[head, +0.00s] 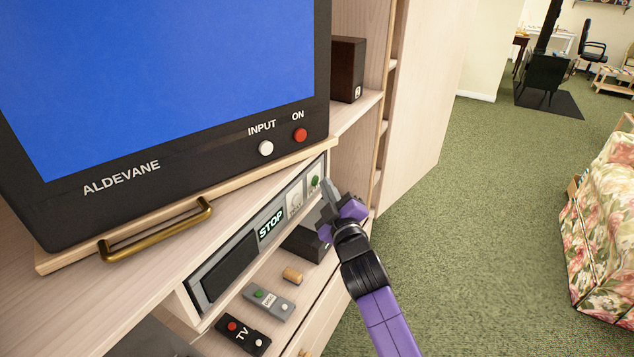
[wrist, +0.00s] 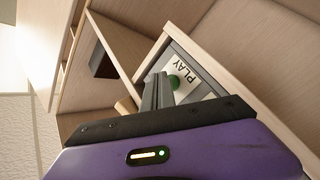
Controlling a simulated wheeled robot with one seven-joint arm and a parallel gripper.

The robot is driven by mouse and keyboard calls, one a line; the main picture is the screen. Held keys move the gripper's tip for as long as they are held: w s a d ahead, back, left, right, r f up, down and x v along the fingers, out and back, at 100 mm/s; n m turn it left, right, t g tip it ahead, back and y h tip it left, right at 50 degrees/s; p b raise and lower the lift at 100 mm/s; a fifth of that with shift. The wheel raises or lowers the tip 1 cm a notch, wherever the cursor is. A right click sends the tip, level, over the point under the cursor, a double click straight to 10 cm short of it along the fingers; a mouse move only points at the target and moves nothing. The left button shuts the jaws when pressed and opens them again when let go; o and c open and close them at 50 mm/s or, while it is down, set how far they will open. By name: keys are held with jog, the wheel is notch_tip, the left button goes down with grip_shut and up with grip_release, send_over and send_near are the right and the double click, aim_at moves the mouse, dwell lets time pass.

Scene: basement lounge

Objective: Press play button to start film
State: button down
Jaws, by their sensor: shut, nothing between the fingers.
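The film player (head: 243,250) sits in a slot of the pale wood cabinet under the television. Its display reads STOP (head: 271,223). The green play button (head: 315,182) is at the right end of its front; in the wrist view the button (wrist: 173,82) sits beside the word PLAY. My gripper (head: 331,190), purple and grey, is shut and empty, just right of the button in the head view. In the wrist view its fingertips (wrist: 158,80) are close beside the button and partly overlap it. I cannot tell whether they touch it.
The television (head: 160,110) shows a blue screen, with a white INPUT button and a red ON button. A brass handle (head: 158,230) juts out below it. Two remotes (head: 268,301) and a cork-like cylinder (head: 292,275) lie on the lower shelf.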

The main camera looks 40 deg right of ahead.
jog(key=shift+w+a+b, duration=0.15)
jog(key=shift+w+b, duration=0.15)
jog(key=shift+w, duration=0.1)
jog(key=shift+s, duration=0.1)
jog(key=shift+s+p, duration=0.35)
jog(key=shift+p, duration=0.1)
jog(key=shift+s+d, duration=0.1)
jog(key=shift+d, duration=0.1)
jog(key=s+p, duration=0.1)
jog(key=p, duration=0.1)
jog(key=s+d+p, duration=0.1)
jog(key=s+p, duration=0.1)
jog(key=s+d+p, duration=0.1)
jog(key=s+p, duration=0.1)
jog(key=p, duration=0.1)
jog(key=shift+s, duration=0.25)
dwell(0.7)
